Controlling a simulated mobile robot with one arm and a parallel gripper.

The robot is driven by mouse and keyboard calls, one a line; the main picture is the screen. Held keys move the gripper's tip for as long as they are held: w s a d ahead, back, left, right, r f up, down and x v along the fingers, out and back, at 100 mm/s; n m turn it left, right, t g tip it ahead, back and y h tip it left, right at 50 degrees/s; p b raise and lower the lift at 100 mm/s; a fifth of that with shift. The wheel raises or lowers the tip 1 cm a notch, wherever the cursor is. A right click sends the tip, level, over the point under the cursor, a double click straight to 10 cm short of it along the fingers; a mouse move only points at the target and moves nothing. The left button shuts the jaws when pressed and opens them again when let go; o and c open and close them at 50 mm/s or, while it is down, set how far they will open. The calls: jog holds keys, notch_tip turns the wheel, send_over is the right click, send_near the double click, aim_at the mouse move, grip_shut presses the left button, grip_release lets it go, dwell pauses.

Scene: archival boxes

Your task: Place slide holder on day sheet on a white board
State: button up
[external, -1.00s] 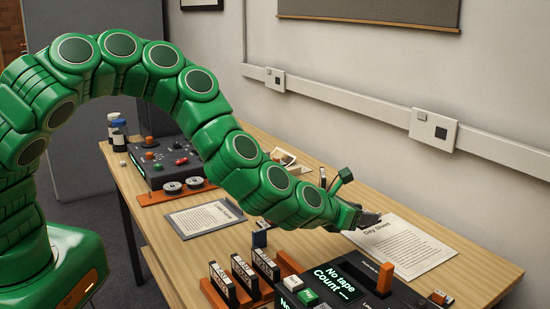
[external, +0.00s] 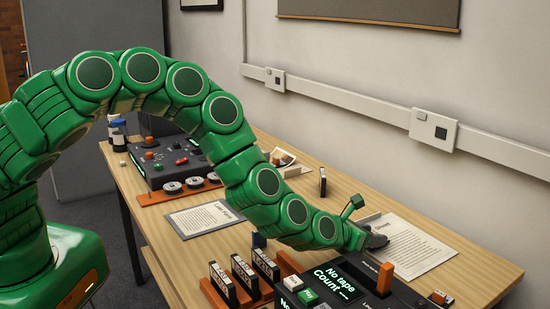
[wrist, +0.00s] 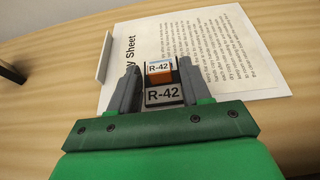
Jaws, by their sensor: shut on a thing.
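The slide holder (wrist: 164,95) is a small dark piece with white R-42 labels and an orange part. My gripper (wrist: 158,78) is shut on it, one finger at each side. The day sheet (wrist: 215,60) is a white printed page on a white board, beneath and beyond the holder in the wrist view. In the external view my gripper (external: 376,238) is over the near left part of the day sheet (external: 420,246) and hides some of its title. The holder is hard to make out there. I cannot tell whether it touches the sheet.
A tape counter (external: 340,283) stands close in front of the sheet. A rack of labelled cassettes (external: 243,275) and another printed sheet (external: 205,218) lie to the left. A small dark upright item (external: 322,182) stands behind my arm. The table right of the sheet is clear.

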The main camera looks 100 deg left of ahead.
jog(key=shift+f, duration=0.35)
jog(key=o, duration=0.7)
jog(key=shift+o, duration=0.2)
jog(key=shift+r, duration=0.2)
jog(key=shift+v, duration=6)
jog(key=shift+f, duration=0.15)
